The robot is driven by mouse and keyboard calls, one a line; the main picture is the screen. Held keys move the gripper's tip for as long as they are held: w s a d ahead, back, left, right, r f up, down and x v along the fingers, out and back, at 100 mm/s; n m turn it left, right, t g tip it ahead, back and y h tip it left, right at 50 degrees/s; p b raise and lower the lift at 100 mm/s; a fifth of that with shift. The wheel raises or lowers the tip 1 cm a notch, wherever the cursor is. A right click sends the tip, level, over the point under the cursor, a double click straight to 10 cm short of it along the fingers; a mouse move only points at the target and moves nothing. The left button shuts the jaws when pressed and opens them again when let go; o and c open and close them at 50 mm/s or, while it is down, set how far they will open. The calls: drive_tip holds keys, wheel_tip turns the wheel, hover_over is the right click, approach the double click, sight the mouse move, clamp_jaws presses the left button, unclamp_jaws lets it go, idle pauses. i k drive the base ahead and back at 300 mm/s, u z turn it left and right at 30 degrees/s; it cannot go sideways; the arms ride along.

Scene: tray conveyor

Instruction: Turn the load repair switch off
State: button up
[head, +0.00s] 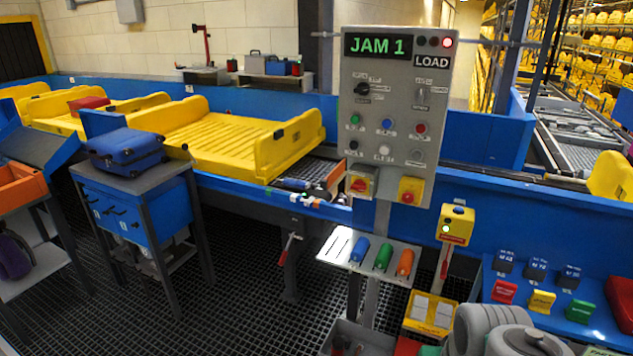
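A grey control panel (397,120) stands on a post at centre right. Its green display (379,46) reads "JAM 1", and a plate (431,62) reads "LOAD" under a lit red lamp (447,42). A black rotary knob (361,89) sits at upper left of the panel, and a grey selector (421,95) at upper right. The small labels are unreadable, so I cannot tell which one is marked load repair. My gripper is not in view; grey arm parts show at bottom right.
A shelf (337,245) below the panel holds blue, green and orange cylinders. A yellow box with a green lamp (456,226) stands right of it. A blue conveyor with a yellow tray (230,135) runs behind. A table with a blue suitcase (126,151) is left. Open grated floor (255,290) lies between.

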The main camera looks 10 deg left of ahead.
sight(359, 185)
drive_tip(key=u, duration=0.8)
drive_tip(key=i, duration=0.75)
drive_tip(key=u, duration=1.1)
drive_tip(key=i, duration=0.25)
drive_tip(key=u, duration=0.25)
